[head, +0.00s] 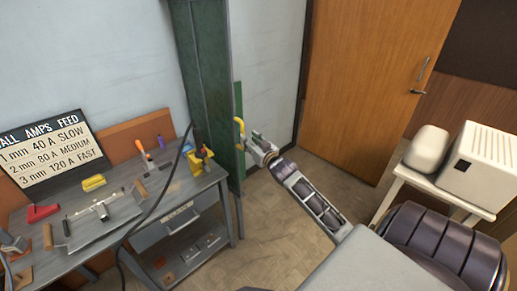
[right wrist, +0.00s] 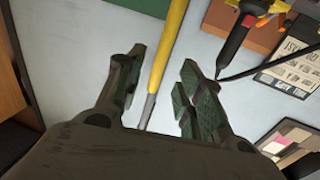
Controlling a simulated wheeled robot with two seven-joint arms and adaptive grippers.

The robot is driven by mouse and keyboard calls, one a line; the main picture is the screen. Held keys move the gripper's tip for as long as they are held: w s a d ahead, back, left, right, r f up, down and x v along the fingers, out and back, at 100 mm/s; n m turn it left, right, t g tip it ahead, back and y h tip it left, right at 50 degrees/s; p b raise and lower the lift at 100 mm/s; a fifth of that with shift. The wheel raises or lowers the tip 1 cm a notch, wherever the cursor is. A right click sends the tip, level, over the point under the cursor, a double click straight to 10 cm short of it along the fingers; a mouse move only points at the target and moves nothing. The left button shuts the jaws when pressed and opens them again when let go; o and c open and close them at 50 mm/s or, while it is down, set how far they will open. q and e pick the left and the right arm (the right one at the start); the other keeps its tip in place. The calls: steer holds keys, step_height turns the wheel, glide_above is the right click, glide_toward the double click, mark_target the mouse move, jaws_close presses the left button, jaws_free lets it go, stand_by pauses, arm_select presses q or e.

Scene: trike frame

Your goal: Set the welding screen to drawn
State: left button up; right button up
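The welding screen (head: 208,75) is a tall dark green panel in a grey frame, standing against the wall at the right end of the bench. A narrow lighter green strip (head: 238,100) shows along its right side. A yellow handle (head: 239,126) is at that edge; in the right wrist view it looks like a yellow bar with a grey end (right wrist: 168,55). My right gripper (head: 248,143) is beside the handle. In the right wrist view its green-padded fingers (right wrist: 160,85) are apart, with the bar showing between them; contact cannot be told. My left gripper is not in view.
A grey workbench (head: 170,195) at left holds a yellow and black tool (head: 198,158), a dark cable and small tools. A settings sign (head: 48,145) leans behind. A wooden door (head: 375,75) is behind at right; a white table (head: 440,190) with a beige box (head: 487,165) stands right.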

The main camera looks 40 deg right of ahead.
steer(key=s, duration=0.6)
steer(key=shift+a, duration=0.35)
stand_by(0.4)
steer(key=shift+n, duration=0.5)
